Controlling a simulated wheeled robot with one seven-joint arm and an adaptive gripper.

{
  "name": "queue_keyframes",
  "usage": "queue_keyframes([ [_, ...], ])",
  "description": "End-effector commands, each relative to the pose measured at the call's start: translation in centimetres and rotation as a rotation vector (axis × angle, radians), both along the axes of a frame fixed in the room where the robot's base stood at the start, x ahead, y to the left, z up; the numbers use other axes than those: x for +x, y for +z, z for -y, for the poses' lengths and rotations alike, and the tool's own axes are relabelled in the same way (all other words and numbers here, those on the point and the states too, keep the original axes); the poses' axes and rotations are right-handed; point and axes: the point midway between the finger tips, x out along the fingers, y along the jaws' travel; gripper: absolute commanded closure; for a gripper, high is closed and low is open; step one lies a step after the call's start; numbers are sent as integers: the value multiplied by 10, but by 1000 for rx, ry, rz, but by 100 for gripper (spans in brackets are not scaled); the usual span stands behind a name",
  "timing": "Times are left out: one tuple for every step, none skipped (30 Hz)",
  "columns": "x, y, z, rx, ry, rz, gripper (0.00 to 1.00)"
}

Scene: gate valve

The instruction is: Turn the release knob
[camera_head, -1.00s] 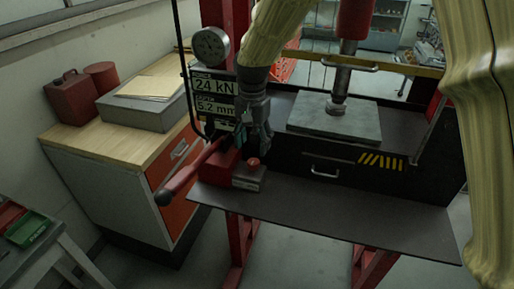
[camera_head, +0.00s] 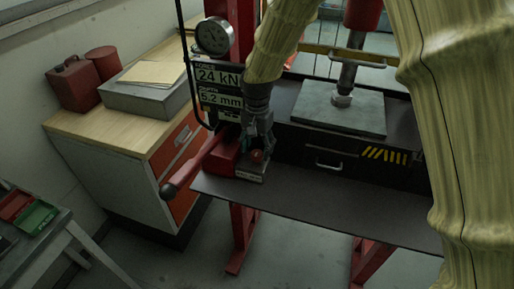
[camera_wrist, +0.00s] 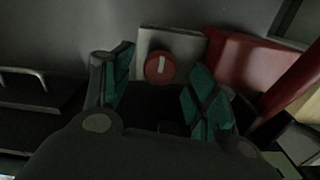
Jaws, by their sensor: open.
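The release knob (camera_head: 257,156) is a small round red knob on a grey block (camera_head: 249,172) at the front left of the press table. In the wrist view the knob (camera_wrist: 160,68) shows a pale bar across its face and sits on a grey plate (camera_wrist: 143,41). My gripper (camera_head: 260,150) is over the block, close to the knob in the head view. In the wrist view my gripper (camera_wrist: 160,90) is open, its green-padded fingers on either side of the knob and apart from it. Nothing is between the fingers except the view of the knob.
A red pump body with a long red lever (camera_head: 190,167) stands left of the knob. A display panel (camera_head: 218,88) and gauge (camera_head: 214,36) are behind. A dark drawer (camera_head: 325,162) is to the right. The table's front surface (camera_head: 320,205) is clear.

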Motion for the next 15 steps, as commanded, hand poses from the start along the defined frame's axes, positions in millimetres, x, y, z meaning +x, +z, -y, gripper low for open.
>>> queue_keyframes([
  [0, -4, 0, 0, 0, -1, 42],
  [0, -7, 0, 0, 0, -1, 42],
  [0, -10, -1, -1, 1, 0, 42],
  [0, -12, -1, 0, 1, -1, 42],
  [0, -14, -1, 0, 2, -1, 42],
  [0, -16, -1, 0, 2, -1, 42],
  [0, -18, -1, -1, 2, 0, 42],
  [0, -19, -1, 0, 3, 0, 42],
  [0, -20, -1, 0, 3, 1, 42],
  [0, -21, -1, 0, 3, 1, 42],
  [0, -21, -1, 0, 3, 1, 42],
  [0, -21, -1, 0, 3, 1, 42],
  [0, -22, -1, 0, 3, 1, 42],
  [0, -22, -1, 0, 3, 1, 42],
  [0, -22, -1, 0, 3, 1, 42],
])
